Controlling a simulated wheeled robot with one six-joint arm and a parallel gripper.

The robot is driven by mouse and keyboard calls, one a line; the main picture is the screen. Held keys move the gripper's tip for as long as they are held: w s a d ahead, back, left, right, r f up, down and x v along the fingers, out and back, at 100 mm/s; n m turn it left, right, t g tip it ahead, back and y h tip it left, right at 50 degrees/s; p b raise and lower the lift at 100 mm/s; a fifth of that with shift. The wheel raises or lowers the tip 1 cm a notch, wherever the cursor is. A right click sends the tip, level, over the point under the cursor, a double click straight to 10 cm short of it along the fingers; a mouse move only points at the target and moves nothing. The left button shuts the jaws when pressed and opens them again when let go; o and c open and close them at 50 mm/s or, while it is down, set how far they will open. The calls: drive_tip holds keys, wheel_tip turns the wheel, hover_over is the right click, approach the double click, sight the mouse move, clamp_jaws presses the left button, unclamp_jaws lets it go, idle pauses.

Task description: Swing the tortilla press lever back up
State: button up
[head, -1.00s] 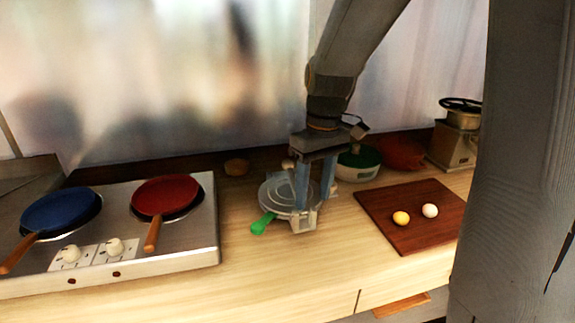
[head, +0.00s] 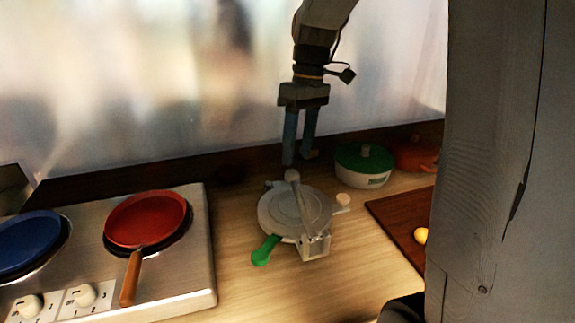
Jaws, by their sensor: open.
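The tortilla press (head: 276,211) is a round pale grey metal press on the wooden counter, and its top plate looks closed. A green handle (head: 265,250) sticks out at its front left. The lever (head: 307,215) runs from the hinge block (head: 314,246) at the front to a grey knob (head: 291,175) at the back. I cannot tell how far it is raised above the plate. My gripper (head: 298,160) points down with two blue-grey fingers. It is open and empty, close above and behind the knob, with no clear contact.
A steel stove with a red pan (head: 148,218) and a blue pan (head: 25,242) is at left. A green-lidded white pot (head: 363,166) and a red-orange pot (head: 415,155) stand behind right. A brown board (head: 395,220) is at right. A pale round thing (head: 342,199) sits beside the press.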

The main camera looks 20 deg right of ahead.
sight(294, 170)
drive_tip(key=shift+w+f, duration=0.1)
drive_tip(key=shift+w, duration=0.15)
drive_tip(key=shift+a+f, duration=0.15)
drive_tip(key=shift+f, duration=0.15)
drive_tip(key=shift+s+a+f+p, duration=0.15)
drive_tip(key=shift+f+p, duration=0.15)
drive_tip(key=shift+f, duration=0.85)
drive_tip(key=shift+s+a+f+p, duration=0.15)
drive_tip(key=shift+f+p, duration=0.2)
drive_tip(key=shift+f, duration=0.75)
drive_tip(key=shift+s+a+f+p, duration=0.15)
drive_tip(key=shift+f+p, duration=0.15)
drive_tip(key=shift+f, duration=0.85)
drive_tip(key=shift+w, duration=0.1)
clamp_jaws()
